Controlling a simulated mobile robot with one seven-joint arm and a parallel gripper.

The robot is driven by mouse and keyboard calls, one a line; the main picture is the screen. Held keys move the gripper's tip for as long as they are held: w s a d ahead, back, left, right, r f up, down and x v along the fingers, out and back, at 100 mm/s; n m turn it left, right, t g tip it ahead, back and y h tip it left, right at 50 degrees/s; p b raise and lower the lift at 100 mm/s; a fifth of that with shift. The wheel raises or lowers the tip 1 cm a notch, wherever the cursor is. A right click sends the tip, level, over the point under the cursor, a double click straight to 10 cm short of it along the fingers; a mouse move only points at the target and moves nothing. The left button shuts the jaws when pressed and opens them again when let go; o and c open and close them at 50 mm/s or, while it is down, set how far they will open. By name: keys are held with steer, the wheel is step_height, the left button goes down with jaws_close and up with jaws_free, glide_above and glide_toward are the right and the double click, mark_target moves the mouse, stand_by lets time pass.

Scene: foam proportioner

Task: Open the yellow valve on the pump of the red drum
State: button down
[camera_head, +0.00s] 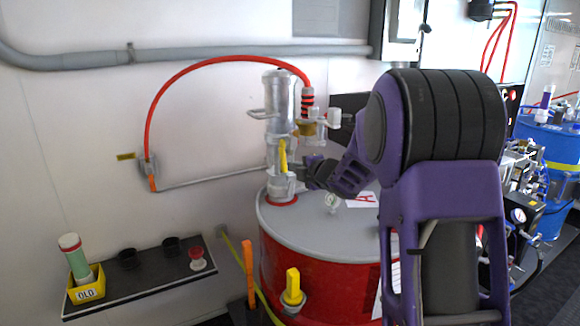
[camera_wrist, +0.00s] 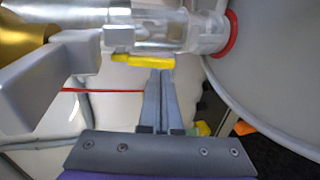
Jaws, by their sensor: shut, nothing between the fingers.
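The red drum (camera_head: 330,282) with a grey lid stands in the middle of the head view. Its grey pump (camera_head: 278,100) rises from the lid, and a yellow valve handle (camera_head: 283,156) stands upright on the pump's lower part. My gripper (camera_head: 298,170) is just right of the handle in the head view. In the wrist view its fingertips (camera_wrist: 160,74) are shut together, empty, right at the handle's edge. I cannot tell whether they touch it.
A red hose (camera_head: 215,62) arches from the pump to the wall. A second yellow handle (camera_head: 292,284) sits on the drum's front. A black shelf (camera_head: 140,278) holds a green cylinder in a yellow holder at lower left. A blue drum (camera_head: 560,150) stands at right.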

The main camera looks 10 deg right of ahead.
mark_target(285, 168)
steer(key=shift+x, duration=1.35)
steer(key=shift+f, duration=0.1)
steer(key=shift+f+b, duration=0.3)
steer(key=shift+b, duration=0.8)
steer(key=b, duration=0.2)
steer(key=t+b, duration=0.1)
steer(key=shift+w+a+f+b, duration=0.1)
steer(key=shift+w+f+b, duration=0.15)
steer(key=shift+b, duration=0.15)
steer(key=shift+w+a+f+b, duration=0.1)
steer(key=shift+w+a+b, duration=0.05)
steer(key=shift+w+b, duration=0.35)
steer(key=shift+s, duration=0.15)
